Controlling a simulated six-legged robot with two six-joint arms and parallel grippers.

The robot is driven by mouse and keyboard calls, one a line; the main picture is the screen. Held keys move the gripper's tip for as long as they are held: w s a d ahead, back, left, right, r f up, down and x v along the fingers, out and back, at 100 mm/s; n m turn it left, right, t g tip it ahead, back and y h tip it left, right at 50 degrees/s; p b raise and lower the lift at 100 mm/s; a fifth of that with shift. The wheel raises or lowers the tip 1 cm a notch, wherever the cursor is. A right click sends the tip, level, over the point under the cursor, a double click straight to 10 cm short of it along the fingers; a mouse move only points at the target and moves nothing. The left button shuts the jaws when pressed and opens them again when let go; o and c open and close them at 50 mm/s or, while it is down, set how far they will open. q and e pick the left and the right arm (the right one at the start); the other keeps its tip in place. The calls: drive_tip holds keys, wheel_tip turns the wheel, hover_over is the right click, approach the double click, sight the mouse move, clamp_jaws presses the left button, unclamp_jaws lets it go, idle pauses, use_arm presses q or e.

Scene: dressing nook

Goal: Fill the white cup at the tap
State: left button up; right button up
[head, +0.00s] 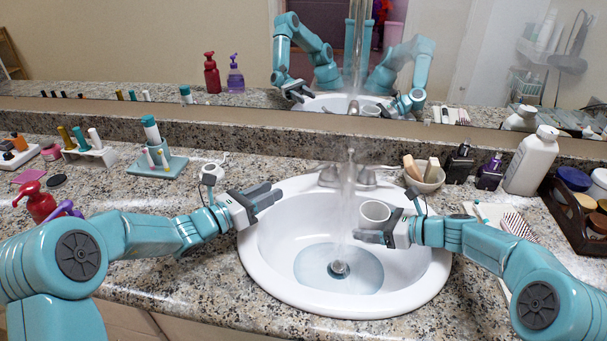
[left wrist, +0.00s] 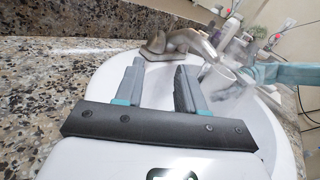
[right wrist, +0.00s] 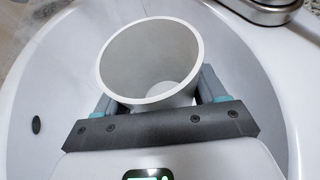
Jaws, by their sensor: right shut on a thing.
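The white cup (head: 374,214) is held over the right part of the sink basin, mouth up and slightly tilted. My right gripper (head: 372,236) is shut on it; the right wrist view looks into the cup (right wrist: 150,55). A paler patch shows at its bottom; I cannot tell if it is water. The tap (head: 348,180) stands at the back of the sink and a blurred stream (head: 347,205) falls from it, just left of the cup. The tap also shows in the left wrist view (left wrist: 192,42). My left gripper (head: 268,197) is open and empty over the sink's left rim.
The white sink (head: 262,268) has shallow water around its drain (head: 338,268). A soap dish (head: 424,178), dark bottles (head: 460,163) and a white bottle (head: 531,160) stand at the back right. A red pump bottle (head: 37,202) is at left. The counter left of the sink is mostly clear.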

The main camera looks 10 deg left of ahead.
use_arm(q)
drive_tip(key=x, duration=1.1)
drive_tip(key=shift+w+d, duration=0.2)
clamp_jaws()
